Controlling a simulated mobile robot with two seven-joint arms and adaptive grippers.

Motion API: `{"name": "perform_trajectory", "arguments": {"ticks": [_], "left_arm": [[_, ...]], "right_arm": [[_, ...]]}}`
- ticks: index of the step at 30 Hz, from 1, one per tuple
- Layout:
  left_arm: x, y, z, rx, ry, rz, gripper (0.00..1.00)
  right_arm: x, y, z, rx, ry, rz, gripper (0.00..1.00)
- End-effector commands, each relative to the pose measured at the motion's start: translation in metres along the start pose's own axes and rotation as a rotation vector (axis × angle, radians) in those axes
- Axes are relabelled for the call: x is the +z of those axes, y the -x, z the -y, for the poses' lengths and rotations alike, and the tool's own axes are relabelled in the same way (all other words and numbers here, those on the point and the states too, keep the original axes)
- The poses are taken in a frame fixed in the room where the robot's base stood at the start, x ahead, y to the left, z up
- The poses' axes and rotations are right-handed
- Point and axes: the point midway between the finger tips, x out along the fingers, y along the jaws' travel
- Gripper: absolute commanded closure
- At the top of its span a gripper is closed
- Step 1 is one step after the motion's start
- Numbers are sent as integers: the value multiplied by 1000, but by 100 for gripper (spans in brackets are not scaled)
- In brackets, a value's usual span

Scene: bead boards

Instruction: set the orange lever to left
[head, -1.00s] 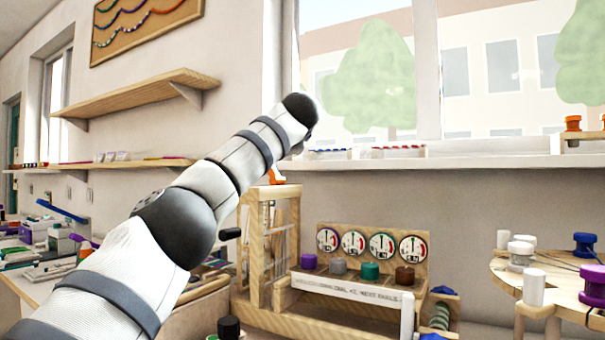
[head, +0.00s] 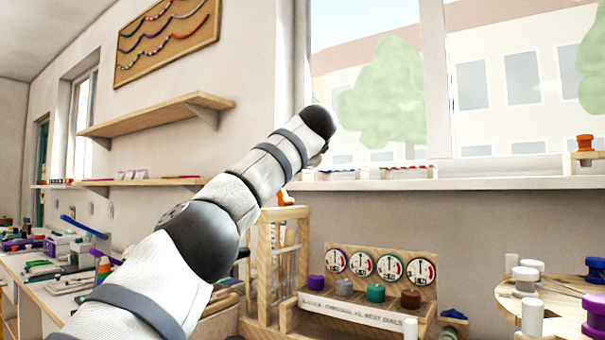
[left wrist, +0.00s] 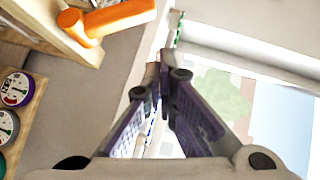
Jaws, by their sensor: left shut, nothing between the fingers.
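The orange lever (head: 286,198) sits on top of a tall wooden frame (head: 262,260) in the head view, small and partly behind my left arm. In the left wrist view the orange lever (left wrist: 120,18) is large at the upper left. Its round end lies on the wooden edge and its handle points right in that picture. My left gripper (left wrist: 165,68) is shut and empty, with its fingertips apart from the lever, to the lower right of it. In the head view the gripper is hidden behind the arm. My right gripper is in neither view.
A wooden board with several round dials (head: 389,266) and coloured knobs stands right of the frame. A round table (head: 508,292) with spools is at the far right. A window sill (head: 460,184) runs behind. A cluttered bench (head: 40,290) is at left.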

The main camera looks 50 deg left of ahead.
Motion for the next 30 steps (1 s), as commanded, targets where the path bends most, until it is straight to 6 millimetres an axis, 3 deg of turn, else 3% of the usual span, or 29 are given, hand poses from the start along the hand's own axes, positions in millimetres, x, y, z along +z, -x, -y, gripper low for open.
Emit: {"name": "perform_trajectory", "arguments": {"ticks": [6, 13, 18, 30], "left_arm": [[1, 45, 6, 0, -4, 0, 100], [2, 87, 20, 0, -1, 0, 100], [4, 98, 25, 0, 1, 1, 100], [4, 98, 26, 0, 1, 1, 100]], "right_arm": [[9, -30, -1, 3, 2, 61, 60], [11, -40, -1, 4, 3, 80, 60], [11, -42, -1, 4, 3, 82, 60], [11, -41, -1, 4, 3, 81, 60]]}}
